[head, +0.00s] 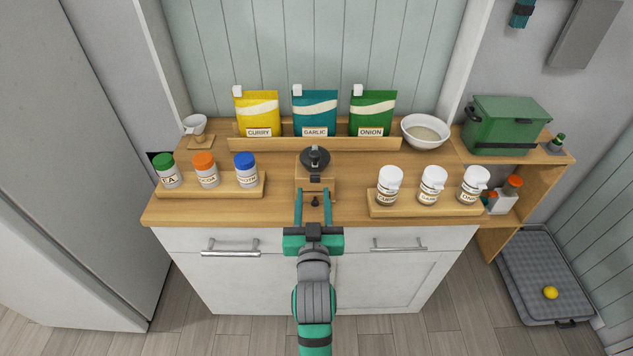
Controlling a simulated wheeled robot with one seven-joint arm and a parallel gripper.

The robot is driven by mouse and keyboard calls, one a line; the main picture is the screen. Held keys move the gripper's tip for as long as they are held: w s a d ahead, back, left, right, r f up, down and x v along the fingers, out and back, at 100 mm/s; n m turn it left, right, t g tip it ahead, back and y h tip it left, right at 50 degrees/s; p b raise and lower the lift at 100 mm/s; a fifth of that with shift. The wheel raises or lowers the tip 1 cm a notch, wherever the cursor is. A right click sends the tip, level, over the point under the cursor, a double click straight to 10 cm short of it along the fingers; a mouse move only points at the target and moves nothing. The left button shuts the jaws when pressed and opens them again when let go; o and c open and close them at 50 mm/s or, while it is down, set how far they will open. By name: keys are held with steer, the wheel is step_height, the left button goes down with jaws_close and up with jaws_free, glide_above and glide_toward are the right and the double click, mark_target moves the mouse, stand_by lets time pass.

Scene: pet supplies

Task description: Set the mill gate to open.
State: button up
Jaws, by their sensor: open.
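The mill (302,181) is a wooden block with a round black top (315,158), standing at the middle of the wooden counter. A small black piece shows on its front, and a small black knob (315,202) shows lower down. I cannot tell which part is the gate or how it is set. My gripper (313,192) is open and empty, with its two green fingers pointing at the mill's front, one on each side of the small black knob. I cannot tell whether the fingers touch the mill.
A rack of capped jars (211,190) stands left, and a rack of white-lidded jars (428,208) right. Pouches (314,113) stand behind the mill, with a white bowl (425,132) to their right. A green box (507,125) sits far right. Bare counter shows left of the mill.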

mark_target(315, 178)
steer(key=shift+w+d, duration=0.15)
steer(key=shift+w, duration=1.3)
steer(key=shift+w+d, duration=0.1)
steer(key=shift+w, duration=1.35)
